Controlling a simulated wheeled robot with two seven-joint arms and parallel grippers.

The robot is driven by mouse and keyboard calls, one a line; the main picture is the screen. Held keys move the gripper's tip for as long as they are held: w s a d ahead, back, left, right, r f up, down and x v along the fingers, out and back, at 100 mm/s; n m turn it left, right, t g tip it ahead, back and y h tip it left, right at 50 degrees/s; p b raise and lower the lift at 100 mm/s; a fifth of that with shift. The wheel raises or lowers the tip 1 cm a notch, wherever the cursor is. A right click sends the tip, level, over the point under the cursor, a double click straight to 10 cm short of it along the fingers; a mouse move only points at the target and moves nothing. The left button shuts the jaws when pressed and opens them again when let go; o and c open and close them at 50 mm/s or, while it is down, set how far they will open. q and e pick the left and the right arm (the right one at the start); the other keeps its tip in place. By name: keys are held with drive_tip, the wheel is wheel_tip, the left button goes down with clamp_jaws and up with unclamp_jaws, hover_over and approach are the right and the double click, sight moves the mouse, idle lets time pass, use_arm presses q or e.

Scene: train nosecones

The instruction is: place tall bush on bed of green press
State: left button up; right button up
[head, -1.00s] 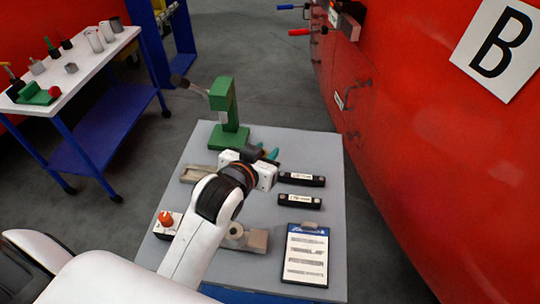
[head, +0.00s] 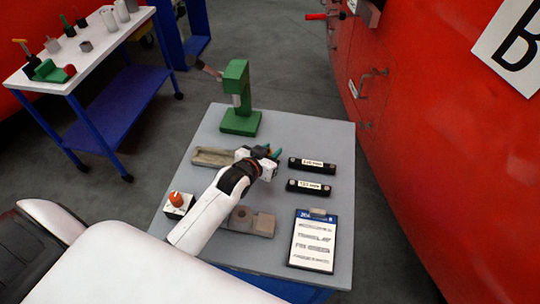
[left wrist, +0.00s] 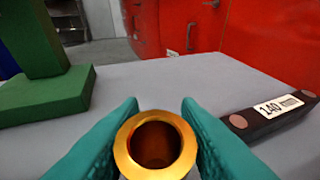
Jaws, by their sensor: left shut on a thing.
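The green press (head: 238,95) stands at the back of the grey table, with its flat bed (head: 240,124) at its foot. Its green column and base also show at the left of the left wrist view (left wrist: 45,92). My left gripper (head: 270,152) is in front of the press and to its right, over the table. In the left wrist view its teal fingers (left wrist: 158,140) are shut on a brass-coloured hollow bush (left wrist: 155,122), whose round open end shows. The bush is apart from the press bed. In the head view it is hard to make out. My right gripper is not in view.
Two black labelled blocks (head: 312,165) (head: 308,188) lie right of the gripper; one reads 140 in the left wrist view (left wrist: 268,115). A red wall (head: 440,130) borders the right.

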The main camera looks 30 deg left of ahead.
use_arm(q)
drive_tip(key=shift+f, duration=1.05)
drive_tip(key=shift+f, duration=0.15)
drive_tip(key=o, duration=1.1)
